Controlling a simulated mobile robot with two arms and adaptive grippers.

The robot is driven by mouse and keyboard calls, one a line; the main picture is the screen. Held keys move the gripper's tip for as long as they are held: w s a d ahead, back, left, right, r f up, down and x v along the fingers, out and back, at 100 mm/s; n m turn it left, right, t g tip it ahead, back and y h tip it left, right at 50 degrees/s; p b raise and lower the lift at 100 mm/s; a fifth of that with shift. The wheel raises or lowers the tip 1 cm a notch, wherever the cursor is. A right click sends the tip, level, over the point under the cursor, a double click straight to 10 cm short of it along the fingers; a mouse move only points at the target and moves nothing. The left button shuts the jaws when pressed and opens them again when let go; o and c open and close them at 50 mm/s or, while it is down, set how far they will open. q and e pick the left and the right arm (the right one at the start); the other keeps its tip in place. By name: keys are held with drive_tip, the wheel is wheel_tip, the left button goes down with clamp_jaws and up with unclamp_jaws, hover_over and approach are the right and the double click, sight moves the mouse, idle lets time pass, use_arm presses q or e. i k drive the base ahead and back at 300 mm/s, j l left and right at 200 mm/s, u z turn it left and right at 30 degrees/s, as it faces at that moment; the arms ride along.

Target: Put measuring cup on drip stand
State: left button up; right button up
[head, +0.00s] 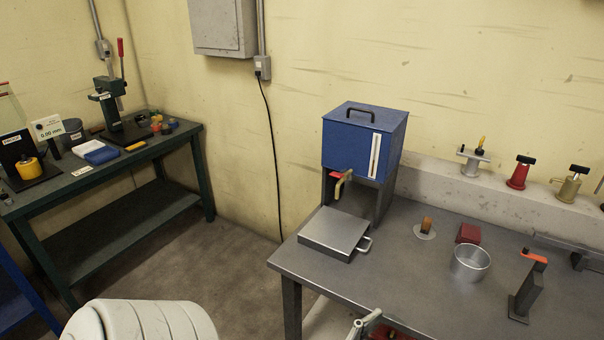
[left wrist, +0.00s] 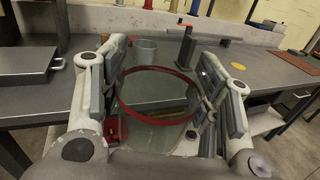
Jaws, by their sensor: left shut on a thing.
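The measuring cup (left wrist: 158,112) is a clear vessel with a red rim. In the left wrist view it sits upright between the fingers of my left gripper (left wrist: 163,90), which is shut on it. In the head view only a small part of that gripper shows at the bottom edge, with something red beside it. A flat grey metal stand with a side handle (head: 333,232), which looks like the drip stand, lies on the bench under the brass tap of a blue tank. It also shows at the left of the left wrist view (left wrist: 22,65). Its top is bare. My right gripper is out of view.
The blue tank (head: 363,141) stands behind the stand. An open metal pot (head: 469,264), a red block (head: 467,234), an orange-topped piece (head: 426,226) and a dark upright with an orange lever (head: 527,291) stand to the right on the grey bench (head: 395,268). The bench's front-left area is clear.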

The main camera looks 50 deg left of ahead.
sight(334, 228)
drive_tip(key=i+u, duration=0.65)
drive_tip(key=u, duration=0.15)
drive_tip(key=i, duration=0.4)
